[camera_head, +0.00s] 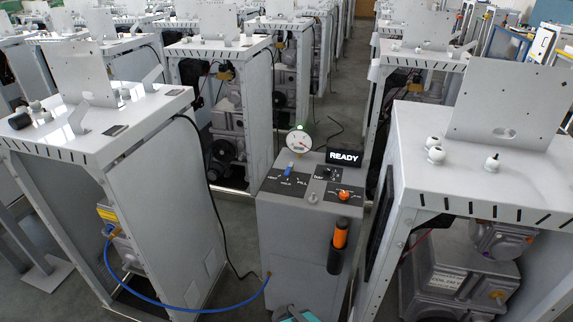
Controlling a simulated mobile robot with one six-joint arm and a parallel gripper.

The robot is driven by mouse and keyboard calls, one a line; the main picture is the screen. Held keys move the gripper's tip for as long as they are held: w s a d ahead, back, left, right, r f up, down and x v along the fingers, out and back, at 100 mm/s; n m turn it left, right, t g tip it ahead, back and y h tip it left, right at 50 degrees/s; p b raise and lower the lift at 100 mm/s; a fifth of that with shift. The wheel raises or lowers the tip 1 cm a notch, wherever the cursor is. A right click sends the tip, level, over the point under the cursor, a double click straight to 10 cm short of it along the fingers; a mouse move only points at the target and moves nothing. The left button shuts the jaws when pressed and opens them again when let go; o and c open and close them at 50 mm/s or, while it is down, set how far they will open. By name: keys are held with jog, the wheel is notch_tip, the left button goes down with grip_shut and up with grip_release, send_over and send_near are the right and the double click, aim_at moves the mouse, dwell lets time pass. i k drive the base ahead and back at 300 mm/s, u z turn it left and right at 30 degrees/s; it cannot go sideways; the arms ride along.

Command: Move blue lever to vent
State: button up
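The blue lever (289,169) is small and stands on the dark label plate (273,187) on top of the grey dispenser cabinet (290,235), in the middle of the view. The plate reads VENT at the left, HOLD in the middle and FILL at the right. The lever stands roughly upright near the middle, close to HOLD; its exact setting is too small to tell. No gripper fingers show. A teal and grey part (297,315) cuts into the bottom edge; I cannot tell what it is.
A round gauge (299,142) and a READY display (344,158) stand behind the lever. An orange knob (344,195) is to its right. An orange-handled tool (340,236) hangs on the cabinet front. A blue hose (190,309) runs left. Grey machine frames flank both sides.

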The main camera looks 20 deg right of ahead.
aim_at(290, 168)
jog(key=u, duration=0.6)
jog(key=k, duration=0.8)
jog(key=u, duration=0.55)
jog(key=i, duration=1)
jog(key=u, duration=0.05)
